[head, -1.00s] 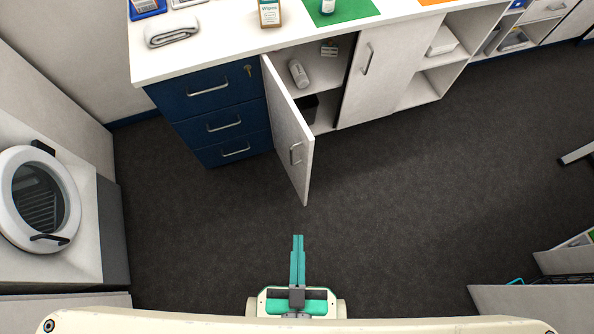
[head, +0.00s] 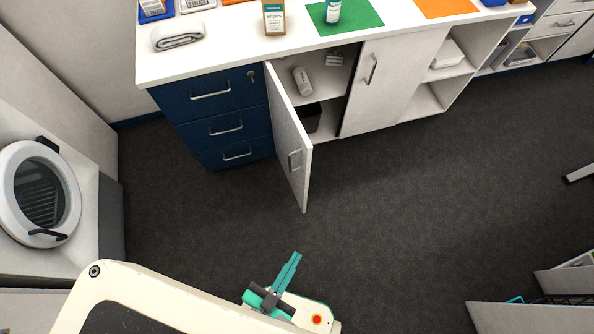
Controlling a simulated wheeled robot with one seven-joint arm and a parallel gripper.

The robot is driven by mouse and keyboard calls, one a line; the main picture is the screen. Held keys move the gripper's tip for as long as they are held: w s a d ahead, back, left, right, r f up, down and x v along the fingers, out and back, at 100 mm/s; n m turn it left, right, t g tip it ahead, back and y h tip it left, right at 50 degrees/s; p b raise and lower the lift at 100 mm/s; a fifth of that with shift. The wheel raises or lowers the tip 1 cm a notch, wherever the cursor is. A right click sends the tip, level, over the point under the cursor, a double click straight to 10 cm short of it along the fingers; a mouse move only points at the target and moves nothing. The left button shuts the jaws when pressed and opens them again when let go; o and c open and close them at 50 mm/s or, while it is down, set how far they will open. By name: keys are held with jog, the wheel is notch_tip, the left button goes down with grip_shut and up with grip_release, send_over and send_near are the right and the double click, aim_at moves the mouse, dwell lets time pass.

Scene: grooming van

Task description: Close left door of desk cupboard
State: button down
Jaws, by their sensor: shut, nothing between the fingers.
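The left door (head: 289,138) of the desk cupboard is a white panel. It stands wide open, swung out toward me from its hinge beside the blue drawers. Its metal handle (head: 295,160) is near the free edge. The cupboard's shelf (head: 325,84) shows behind it, holding a white bottle (head: 303,81) and a small box. My gripper (head: 294,256) is shut and empty. It is over the floor, nearer to me than the door's free edge and apart from it, angled up and slightly right.
The right cupboard door (head: 378,82) is shut. Blue drawers (head: 223,125) with a key stand left of the open door. A round-doored white machine (head: 84,227) is at the far left. Dark floor (head: 420,200) is clear right of the door. A low white panel (head: 530,315) is at lower right.

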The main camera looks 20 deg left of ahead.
jog(key=w+a+f+m+g+h, duration=0.1)
jog(key=w+a+f+m+h, duration=0.35)
jog(key=a+f, duration=0.6)
jog(key=m+g+h, duration=0.2)
jog(key=m+h, duration=0.1)
jog(key=h, duration=0.3)
send_near(304, 168)
jog(key=shift+n, duration=0.25)
jog(key=x, duration=0.6)
jog(key=shift+w+d+f, duration=0.1)
jog(key=shift+w+f, duration=0.1)
jog(key=shift+w, duration=0.1)
